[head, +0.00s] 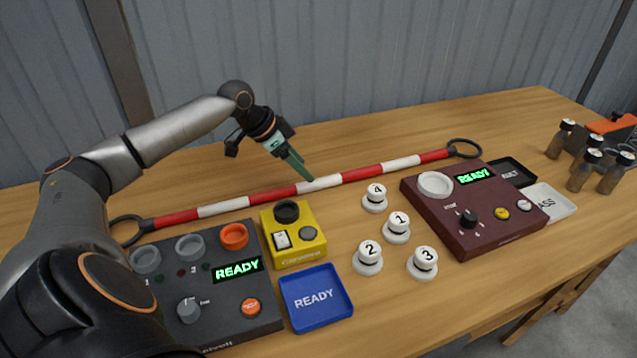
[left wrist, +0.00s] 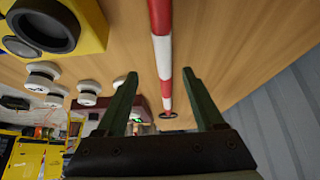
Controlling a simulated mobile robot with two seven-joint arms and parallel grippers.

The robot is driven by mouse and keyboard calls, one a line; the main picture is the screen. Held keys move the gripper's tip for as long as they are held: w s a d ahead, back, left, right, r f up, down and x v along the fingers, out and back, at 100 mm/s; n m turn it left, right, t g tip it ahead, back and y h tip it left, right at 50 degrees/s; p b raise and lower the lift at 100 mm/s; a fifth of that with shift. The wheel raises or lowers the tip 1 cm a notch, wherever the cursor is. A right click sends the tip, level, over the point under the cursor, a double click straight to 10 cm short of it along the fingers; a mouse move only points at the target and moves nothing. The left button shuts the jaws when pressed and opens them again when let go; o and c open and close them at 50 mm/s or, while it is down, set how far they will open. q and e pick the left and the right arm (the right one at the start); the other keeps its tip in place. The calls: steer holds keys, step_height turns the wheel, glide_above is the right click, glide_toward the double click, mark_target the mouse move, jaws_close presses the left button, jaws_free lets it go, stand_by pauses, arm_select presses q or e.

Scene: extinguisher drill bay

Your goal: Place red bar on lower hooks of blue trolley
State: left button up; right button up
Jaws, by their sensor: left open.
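The red bar (head: 275,198) is a red-and-white striped rod with a black ring at each end. It lies on the wooden table behind the devices. My left gripper (head: 305,179) is open, its green fingers pointing down at a white band near the bar's middle. In the left wrist view the bar (left wrist: 161,50) runs between the two open fingers (left wrist: 160,74); I cannot tell whether the tips reach down around it. I see no blue trolley or hooks. My right gripper is not in view.
In front of the bar stand a grey control box (head: 215,300), a yellow box (head: 294,240), a blue tray (head: 316,322), several numbered white knobs (head: 397,228) and a maroon box (head: 470,225). Dark bottles (head: 583,170) stand at the right. The table behind the bar is clear, up to a corrugated wall.

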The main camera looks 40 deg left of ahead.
mark_target(319, 184)
arm_select(q)
steer(key=x, duration=0.6)
steer(key=shift+w+a+f+b, duration=0.2)
steer(key=shift+w+f+b, duration=0.1)
steer(key=shift+f, duration=0.05)
jaws_close()
stand_by(0.3)
